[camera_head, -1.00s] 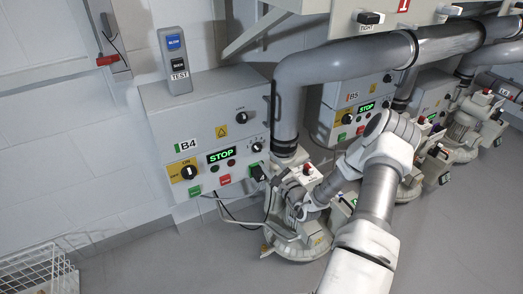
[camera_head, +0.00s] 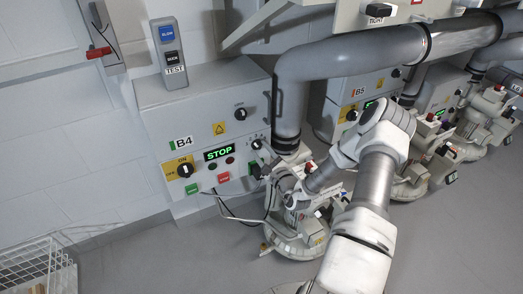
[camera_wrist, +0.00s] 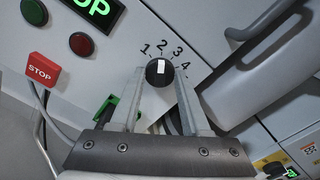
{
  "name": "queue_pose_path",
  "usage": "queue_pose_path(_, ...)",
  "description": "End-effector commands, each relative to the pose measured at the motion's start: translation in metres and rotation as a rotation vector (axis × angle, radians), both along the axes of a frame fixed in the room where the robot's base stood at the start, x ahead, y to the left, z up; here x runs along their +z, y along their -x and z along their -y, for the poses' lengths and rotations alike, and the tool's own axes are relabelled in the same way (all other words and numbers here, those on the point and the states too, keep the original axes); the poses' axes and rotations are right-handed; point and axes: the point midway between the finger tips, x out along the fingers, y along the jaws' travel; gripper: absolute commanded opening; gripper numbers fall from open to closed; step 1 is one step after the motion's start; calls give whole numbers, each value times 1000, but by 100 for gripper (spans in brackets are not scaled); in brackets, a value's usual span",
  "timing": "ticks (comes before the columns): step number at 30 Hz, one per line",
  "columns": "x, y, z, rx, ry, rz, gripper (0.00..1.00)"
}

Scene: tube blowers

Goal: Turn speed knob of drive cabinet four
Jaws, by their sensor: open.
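Cabinet B4 (camera_head: 150,112) is a grey box on the wall with a green STOP display (camera_head: 218,153). Its speed knob (camera_wrist: 158,72) is small, round and black with a white mark, beside a scale numbered 1 to 4. The mark points up, toward about 2. My gripper (camera_wrist: 160,70) is open, with one finger on each side of the knob; contact with it cannot be told.
A red STOP button (camera_wrist: 42,70) and a red lamp (camera_wrist: 81,44) are left of the knob. A thick grey pipe (camera_head: 291,105) runs down right of the cabinet. A blower (camera_head: 297,240) stands below. Cabinet B5 (camera_head: 345,88) is farther right.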

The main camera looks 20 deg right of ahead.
Motion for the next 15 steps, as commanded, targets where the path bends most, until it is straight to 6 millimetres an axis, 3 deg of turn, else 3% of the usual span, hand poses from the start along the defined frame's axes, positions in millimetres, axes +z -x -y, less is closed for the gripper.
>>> queue_pose_path(4, 0, 0, 0, 0, 0, 0, 46)
queue_pose_path(12, 0, 0, 0, 0, 0, 0, 0)
queue_pose_path(15, 0, 0, 0, 0, 0, 0, 0)
